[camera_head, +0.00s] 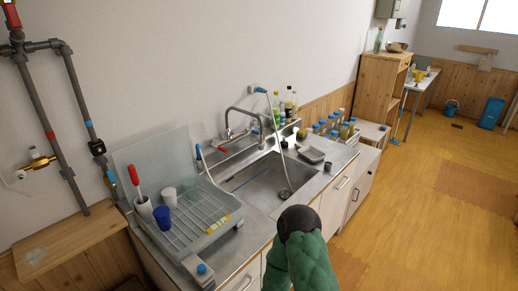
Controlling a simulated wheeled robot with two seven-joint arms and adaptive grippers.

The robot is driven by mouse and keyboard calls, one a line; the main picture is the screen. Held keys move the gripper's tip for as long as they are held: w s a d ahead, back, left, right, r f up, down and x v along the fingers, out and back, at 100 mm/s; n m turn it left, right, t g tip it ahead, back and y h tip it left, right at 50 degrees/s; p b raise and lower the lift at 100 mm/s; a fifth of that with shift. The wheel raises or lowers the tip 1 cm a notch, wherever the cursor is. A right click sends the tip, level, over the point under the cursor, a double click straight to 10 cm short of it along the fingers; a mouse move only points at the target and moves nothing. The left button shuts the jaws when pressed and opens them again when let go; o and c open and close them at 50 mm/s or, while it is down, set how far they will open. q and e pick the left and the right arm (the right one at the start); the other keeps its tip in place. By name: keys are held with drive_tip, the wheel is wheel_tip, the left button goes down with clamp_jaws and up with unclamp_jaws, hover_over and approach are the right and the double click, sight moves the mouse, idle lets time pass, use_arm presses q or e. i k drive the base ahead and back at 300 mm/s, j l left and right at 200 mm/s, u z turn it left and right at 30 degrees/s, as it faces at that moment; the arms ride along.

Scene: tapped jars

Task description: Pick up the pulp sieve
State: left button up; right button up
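I cannot pick out the pulp sieve with certainty. A small shallow grey rectangular thing (311,155) rests by the right rear edge of the sink; it is too small to tell whether it is a sieve. Neither of my grippers shows fingers in this view. A green padded form with a dark round end comes in from the bottom centre, in front of the counter, and hides part of its front edge; it looks like part of my own arm, but I cannot tell which.
The steel sink (262,182) has a tap (240,122) behind it and a hose hanging in. A grey dish rack (200,222) with cups stands left. A crate of bottles (338,130) stands right. A wooden cabinet (378,88) stands beyond. The right floor (440,215) is clear.

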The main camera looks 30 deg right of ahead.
sight(311, 154)
drive_tip(key=i+l+u, duration=0.1)
drive_tip(key=l+u, duration=0.2)
drive_tip(key=l, duration=0.35)
drive_tip(key=l+u, duration=0.3)
drive_tip(key=l, duration=0.3)
drive_tip(key=l+u, duration=0.3)
drive_tip(key=l, duration=0.35)
drive_tip(key=k+l+u, duration=0.3)
drive_tip(key=l, duration=0.3)
drive_tip(key=i+l, duration=0.05)
drive_tip(key=i, duration=0.05)
